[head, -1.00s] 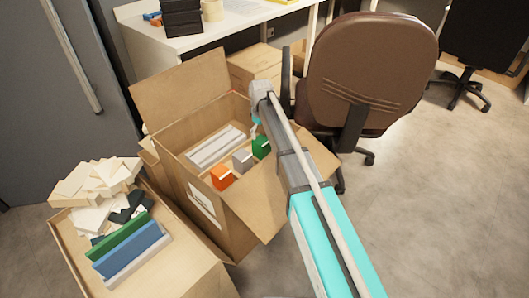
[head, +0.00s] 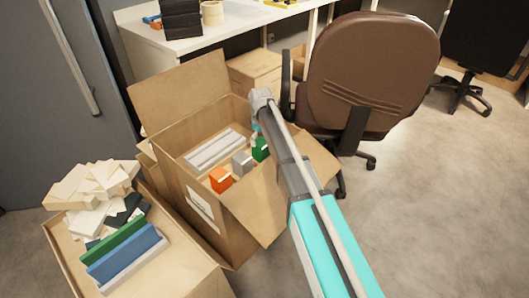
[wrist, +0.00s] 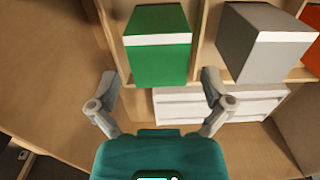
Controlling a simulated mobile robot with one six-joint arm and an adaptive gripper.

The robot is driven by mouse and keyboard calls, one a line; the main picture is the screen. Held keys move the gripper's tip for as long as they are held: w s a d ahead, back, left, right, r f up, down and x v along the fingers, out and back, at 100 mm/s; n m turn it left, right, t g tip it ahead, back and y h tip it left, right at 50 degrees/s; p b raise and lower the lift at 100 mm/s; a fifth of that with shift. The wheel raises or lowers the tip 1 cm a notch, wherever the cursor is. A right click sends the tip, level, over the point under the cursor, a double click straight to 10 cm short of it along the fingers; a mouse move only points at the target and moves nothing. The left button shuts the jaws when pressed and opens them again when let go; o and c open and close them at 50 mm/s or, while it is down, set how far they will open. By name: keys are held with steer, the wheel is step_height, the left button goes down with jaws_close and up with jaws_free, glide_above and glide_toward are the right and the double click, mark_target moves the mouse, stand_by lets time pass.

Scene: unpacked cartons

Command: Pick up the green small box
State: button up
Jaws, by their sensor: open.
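The green small box (head: 261,149) stands inside the open carton (head: 188,150), at the right end of a row of small boxes. In the wrist view the green box (wrist: 158,60) is upright with a white stripe across its top edge. My gripper (wrist: 160,82) is open, its two fingers apart on either side of the near part of the green box. Nothing is held. In the head view my arm partly hides the gripper and the right side of the green box.
A grey box (head: 242,162) stands beside the green one, then an orange box (head: 221,179). White stacked pieces (head: 214,148) lie behind them. Carton flaps (head: 180,88) stand around. A brown chair (head: 368,70) is close on the right.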

steer(key=shift+d+f+b, duration=0.1)
steer(key=shift+f+b, duration=2.1)
steer(key=shift+f, duration=0.15)
steer(key=c, duration=1)
steer(key=shift+r, duration=0.2)
steer(key=shift+c, duration=0.2)
step_height(320, 180, up, 10)
steer(key=p, duration=1)
steer(key=shift+f, duration=0.2)
